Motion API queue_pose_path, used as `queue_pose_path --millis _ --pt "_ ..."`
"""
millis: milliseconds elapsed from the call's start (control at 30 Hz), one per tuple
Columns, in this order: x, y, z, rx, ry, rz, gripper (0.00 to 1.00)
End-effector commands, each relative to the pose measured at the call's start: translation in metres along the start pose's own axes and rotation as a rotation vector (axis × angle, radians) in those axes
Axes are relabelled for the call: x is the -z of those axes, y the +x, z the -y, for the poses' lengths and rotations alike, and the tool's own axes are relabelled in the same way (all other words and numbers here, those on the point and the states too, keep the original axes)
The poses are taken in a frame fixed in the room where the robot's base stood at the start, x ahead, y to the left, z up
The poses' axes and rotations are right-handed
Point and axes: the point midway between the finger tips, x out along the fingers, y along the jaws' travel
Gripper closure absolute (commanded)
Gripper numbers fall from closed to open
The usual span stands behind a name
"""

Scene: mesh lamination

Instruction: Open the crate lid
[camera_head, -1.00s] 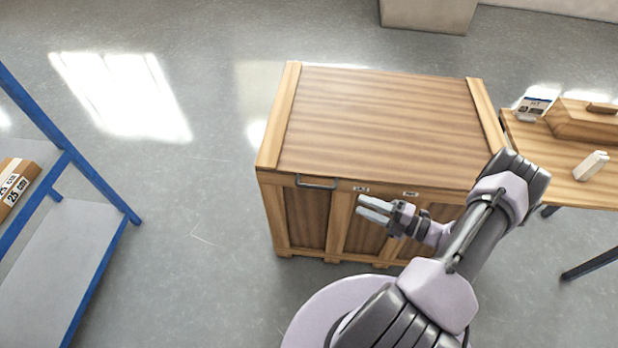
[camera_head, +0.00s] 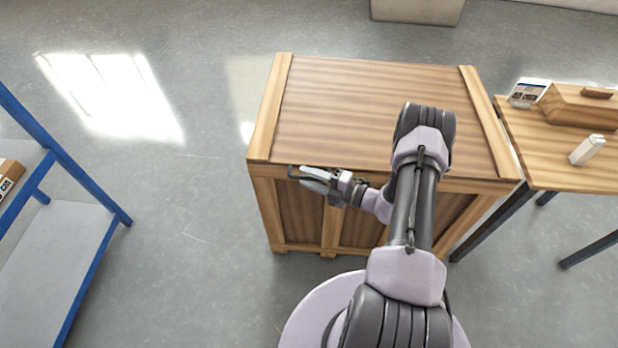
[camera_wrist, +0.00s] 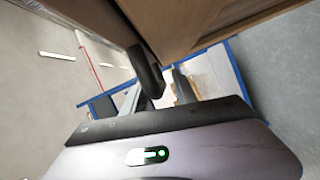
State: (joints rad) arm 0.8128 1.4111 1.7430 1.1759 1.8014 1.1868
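The wooden crate (camera_head: 305,215) stands on the floor with its lid (camera_head: 345,105) shut flat on top. A dark bar handle (camera_head: 294,171) is at the lid's front edge, left of centre, partly hidden by my gripper. My gripper (camera_head: 314,179) is at this handle, with its two fingers apart and pointing left. In the wrist view the dark handle (camera_wrist: 147,70) sticks out from the wooden edge close to the fingers. I cannot tell whether the fingers touch it.
A wooden table (camera_head: 545,165) at the right carries a wooden box (camera_head: 580,105), a small sign (camera_head: 528,92) and a white block (camera_head: 587,149). A blue-framed shelf (camera_head: 90,170) stands at the left. The floor between shelf and crate is clear.

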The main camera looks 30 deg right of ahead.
Motion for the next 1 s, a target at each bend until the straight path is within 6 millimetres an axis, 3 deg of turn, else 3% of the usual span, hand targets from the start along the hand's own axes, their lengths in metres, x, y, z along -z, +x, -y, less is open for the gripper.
queue_pose_path --millis 67,233,1000 --pt "0.0000 -0.0002 -0.0001 0.000 0.000 0.000 0.66" --pt "0.0000 -0.0004 -0.0001 0.000 0.000 0.000 0.99" --pt "0.0002 -0.0006 0.0002 0.001 0.000 -0.001 1.00"
